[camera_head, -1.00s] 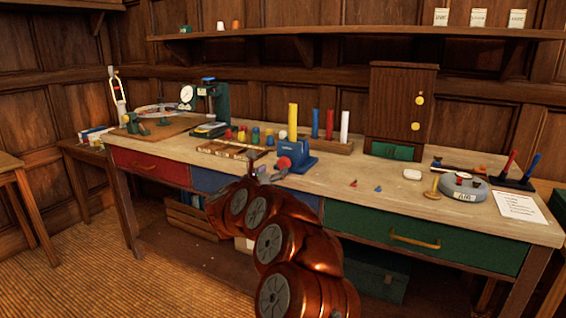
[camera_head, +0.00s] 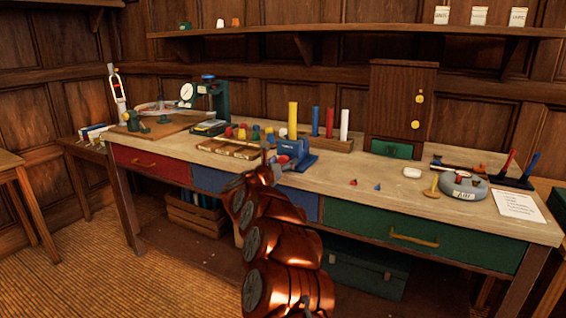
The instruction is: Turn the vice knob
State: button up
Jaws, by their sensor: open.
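The small blue vice (camera_head: 299,153) stands near the front edge of the bench, at its middle. Its red knob (camera_head: 283,159) is on the left, front-facing side and is partly covered by my gripper. My gripper (camera_head: 270,157) is at the end of my copper arm, just left of the knob and very close to it. It is open, with nothing seen between its fingers. The fingers are small and partly hidden, so I cannot tell whether they touch the knob or are around it.
A wooden tray (camera_head: 228,149) with coloured pieces lies left of the vice. A rack of coloured cylinders (camera_head: 334,143) stands behind it. A green drill-like stand (camera_head: 221,100) is farther left.

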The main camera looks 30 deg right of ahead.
jog(key=shift+c, duration=0.4)
jog(key=c, duration=1.1)
jog(key=shift+n, duration=0.4)
